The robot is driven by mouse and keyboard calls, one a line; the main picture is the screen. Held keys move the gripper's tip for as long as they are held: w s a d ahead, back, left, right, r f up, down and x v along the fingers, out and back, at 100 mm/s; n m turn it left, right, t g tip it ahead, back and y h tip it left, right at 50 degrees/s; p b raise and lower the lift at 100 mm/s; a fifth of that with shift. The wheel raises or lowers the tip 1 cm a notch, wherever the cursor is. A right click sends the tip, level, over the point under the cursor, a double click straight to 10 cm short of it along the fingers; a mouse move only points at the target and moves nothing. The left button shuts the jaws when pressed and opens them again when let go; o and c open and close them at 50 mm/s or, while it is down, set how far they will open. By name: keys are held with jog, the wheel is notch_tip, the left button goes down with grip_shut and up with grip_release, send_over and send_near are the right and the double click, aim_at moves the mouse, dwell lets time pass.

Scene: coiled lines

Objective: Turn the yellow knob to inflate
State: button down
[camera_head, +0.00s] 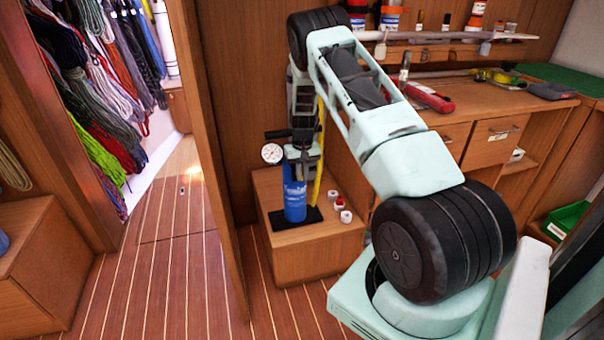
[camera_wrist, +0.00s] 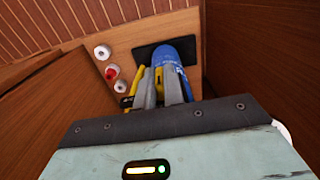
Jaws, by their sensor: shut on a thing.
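A blue pump (camera_head: 294,198) stands upright on a black base on a low wooden box. It also shows in the wrist view (camera_wrist: 176,56). My gripper (camera_head: 301,174) points down at the pump's upper part, just right of the round white gauge (camera_head: 271,153). In the wrist view, my grey fingers (camera_wrist: 160,92) are closed around a small yellow piece, which looks like the yellow knob (camera_wrist: 159,76), beside the blue body. The knob is mostly hidden by the fingers. A yellow hose-like strip (camera_head: 320,150) runs upright just right of my gripper.
Several small white and red caps (camera_head: 339,203) lie on the wooden box (camera_head: 315,262) right of the pump. A wooden partition (camera_head: 212,150) stands close on the left. A workbench (camera_head: 540,105) with tools is at the right. Coiled ropes (camera_head: 100,90) hang at the far left.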

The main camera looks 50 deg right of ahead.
jog(key=shift+d, duration=0.1)
jog(key=t+y+b, duration=0.3)
jog(key=y+b, duration=0.1)
jog(key=y, duration=0.1)
jog(key=f+t+y+b, duration=0.1)
jog(key=t+y+b, duration=0.2)
jog(key=y+b, duration=0.2)
jog(key=d+t+y+b, duration=0.1)
jog(key=t+y+b, duration=0.2)
jog(key=y+b, duration=0.1)
jog(key=shift+s+f+y+b, duration=0.25)
jog(key=shift+s+y+b, duration=0.15)
jog(key=shift+b, duration=0.05)
dwell(0.6)
jog(key=c, duration=1.5)
grip_release()
jog(key=shift+r, duration=0.15)
